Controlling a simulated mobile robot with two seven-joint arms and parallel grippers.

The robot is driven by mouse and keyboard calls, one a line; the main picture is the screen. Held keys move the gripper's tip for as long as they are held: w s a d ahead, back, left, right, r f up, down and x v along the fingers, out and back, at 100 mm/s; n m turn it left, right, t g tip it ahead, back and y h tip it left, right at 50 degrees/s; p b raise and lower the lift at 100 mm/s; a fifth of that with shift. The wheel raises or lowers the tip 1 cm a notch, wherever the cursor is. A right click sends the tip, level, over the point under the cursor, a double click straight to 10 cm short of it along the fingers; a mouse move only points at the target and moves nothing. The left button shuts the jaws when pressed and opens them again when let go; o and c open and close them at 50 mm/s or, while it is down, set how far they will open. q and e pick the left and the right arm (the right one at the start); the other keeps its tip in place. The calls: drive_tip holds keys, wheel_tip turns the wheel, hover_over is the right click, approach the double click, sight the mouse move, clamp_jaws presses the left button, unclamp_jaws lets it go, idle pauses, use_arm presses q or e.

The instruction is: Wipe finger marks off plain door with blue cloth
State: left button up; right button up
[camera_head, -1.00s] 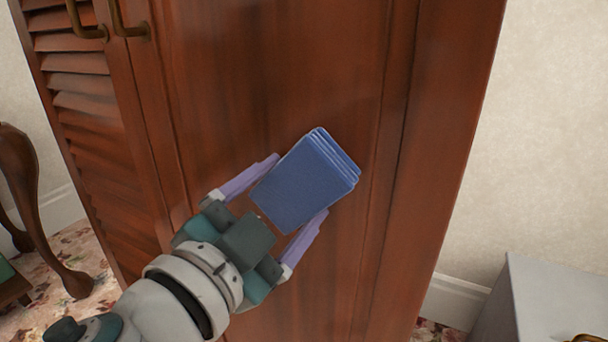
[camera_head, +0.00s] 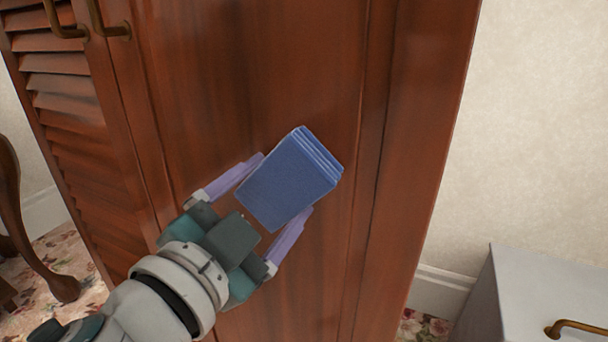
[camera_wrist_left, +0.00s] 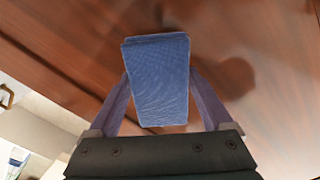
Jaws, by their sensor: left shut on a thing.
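The blue cloth (camera_head: 289,180) is a thick folded pad. My left gripper (camera_head: 273,190) is shut on it, one finger on each side. It is held in front of the plain door (camera_head: 270,70), a smooth red-brown wooden panel. The cloth also shows in the left wrist view (camera_wrist_left: 158,80), with the door (camera_wrist_left: 230,30) behind it. I cannot tell for sure whether the cloth's far edge touches the door. In the wrist view, darker smudgy patches show on the door to the right of the cloth. My right gripper is out of view.
A louvered door (camera_head: 65,120) stands left of the plain door, with brass handles (camera_head: 112,28) at the top. A grey cabinet (camera_head: 530,295) with a brass handle is at lower right. A curved wooden furniture leg (camera_head: 30,235) is at the left. Floral carpet lies below.

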use_arm(q)
drive_tip(key=shift+w+a+r, duration=0.1)
drive_tip(key=shift+w+a, duration=0.1)
drive_tip(key=shift+a, duration=0.25)
drive_tip(key=shift+w+a, duration=0.15)
drive_tip(key=shift+a, duration=0.3)
drive_tip(key=a, duration=0.1)
drive_tip(key=w+a, duration=0.1)
drive_tip(key=a, duration=0.3)
drive_tip(key=shift+w+a+p, duration=0.15)
drive_tip(key=shift+w+p, duration=0.25)
drive_tip(key=p+v, duration=0.2)
drive_tip(key=v, duration=0.4)
drive_tip(key=shift+p+v, duration=0.3)
drive_tip(key=shift+v, duration=1.2)
